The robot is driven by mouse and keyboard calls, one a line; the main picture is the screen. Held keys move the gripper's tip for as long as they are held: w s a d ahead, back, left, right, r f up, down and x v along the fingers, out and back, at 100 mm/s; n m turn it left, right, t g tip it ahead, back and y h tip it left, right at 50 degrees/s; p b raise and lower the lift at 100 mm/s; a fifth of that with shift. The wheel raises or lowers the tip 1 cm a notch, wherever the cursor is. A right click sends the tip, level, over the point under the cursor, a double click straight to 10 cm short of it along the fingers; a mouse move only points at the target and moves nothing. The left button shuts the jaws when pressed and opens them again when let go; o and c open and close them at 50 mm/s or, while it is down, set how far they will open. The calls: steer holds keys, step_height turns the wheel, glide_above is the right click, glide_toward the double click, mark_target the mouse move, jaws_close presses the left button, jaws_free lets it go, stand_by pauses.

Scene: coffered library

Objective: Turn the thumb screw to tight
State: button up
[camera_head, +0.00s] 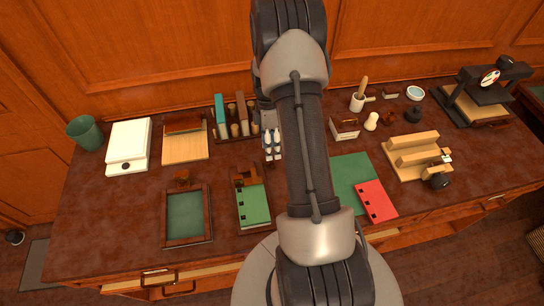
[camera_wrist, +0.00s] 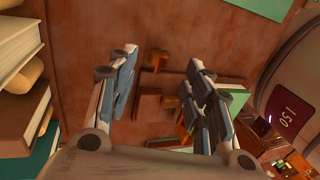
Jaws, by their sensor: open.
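A wooden clamp-like block (camera_head: 415,152) stands on the right part of the desk, with stacked wooden bars. A dark round knob (camera_head: 440,182) sits at its front right corner and looks like the thumb screw; a small white label (camera_head: 446,157) is near it. Its marks and how tight it is are too small to tell. My gripper (camera_head: 271,143) is over the middle-left of the desk, well left of the block. In the wrist view my gripper (camera_wrist: 162,60) has its two fingers wide apart with nothing held between them. I cannot make out the knob in the wrist view.
A red book (camera_head: 376,201) and a green mat (camera_head: 350,175) lie between my gripper and the block. A green book (camera_head: 253,205) and a framed tray (camera_head: 186,215) lie in front. Upright books (camera_head: 221,113) stand behind. A press with a dial (camera_head: 490,80) stands at far right.

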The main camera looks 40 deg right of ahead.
steer(key=v, duration=0.6)
steer(key=shift+r, duration=0.1)
